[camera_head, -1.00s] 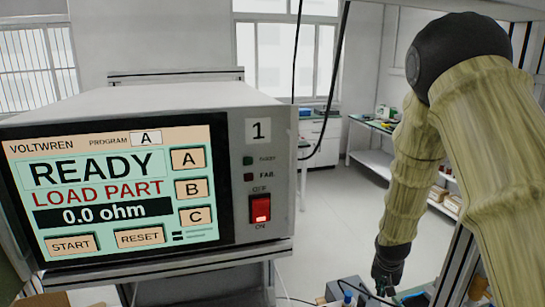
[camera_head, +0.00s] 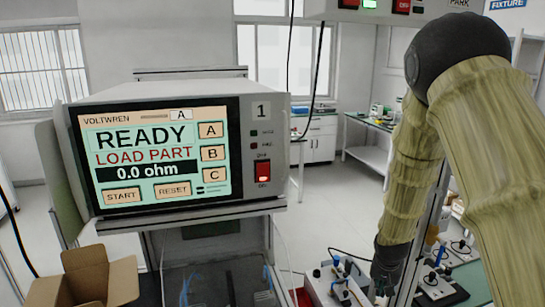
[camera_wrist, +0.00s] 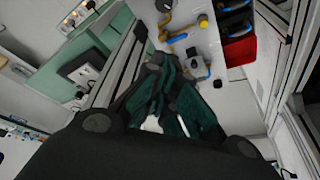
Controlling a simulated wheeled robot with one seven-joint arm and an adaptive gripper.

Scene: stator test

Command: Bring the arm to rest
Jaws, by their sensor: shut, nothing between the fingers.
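My arm (camera_head: 408,170) hangs at the right of the head view, bent at a dark joint, with its lower end pointing down. My gripper (camera_head: 381,292) is at the bottom of that view, partly cut off by the frame edge, beside a pale fixture box (camera_head: 338,286). In the wrist view my gripper (camera_wrist: 172,68) shows its dark green fingers shut, with nothing seen held. Past the fingertips is a pale panel (camera_wrist: 190,25) with yellow-and-blue fittings. Contact with it cannot be told.
The tester (camera_head: 160,155) stands left on a rack, its screen reading READY, LOAD PART, 0.0 ohm. An open cardboard box (camera_head: 95,282) is at lower left. A green-topped bench (camera_head: 468,285) with small devices is at lower right. Open floor lies behind.

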